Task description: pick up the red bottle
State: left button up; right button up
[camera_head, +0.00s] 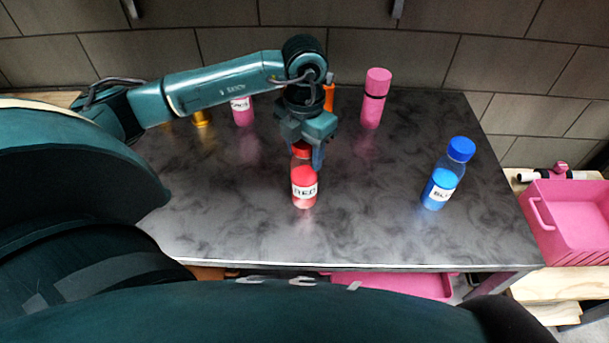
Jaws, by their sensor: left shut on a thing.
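The red bottle (304,184) stands upright on the dark table, with a red cap and a white label reading RED. My left gripper (303,158) points down over it from behind and is shut on its upper part. The fingers partly hide the cap and neck. I cannot tell whether the bottle's base is touching the table. My right gripper is not in view.
A blue bottle (446,177) stands at the right. A pink bottle (374,100) stands at the back. A pink labelled bottle (242,110), a yellow item (201,118) and an orange item (329,98) are partly behind my arm. A pink crate (570,225) sits beyond the table's right edge.

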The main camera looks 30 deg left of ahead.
pick_arm(q)
jog(key=shift+c, duration=0.7)
jog(key=shift+r, duration=0.15)
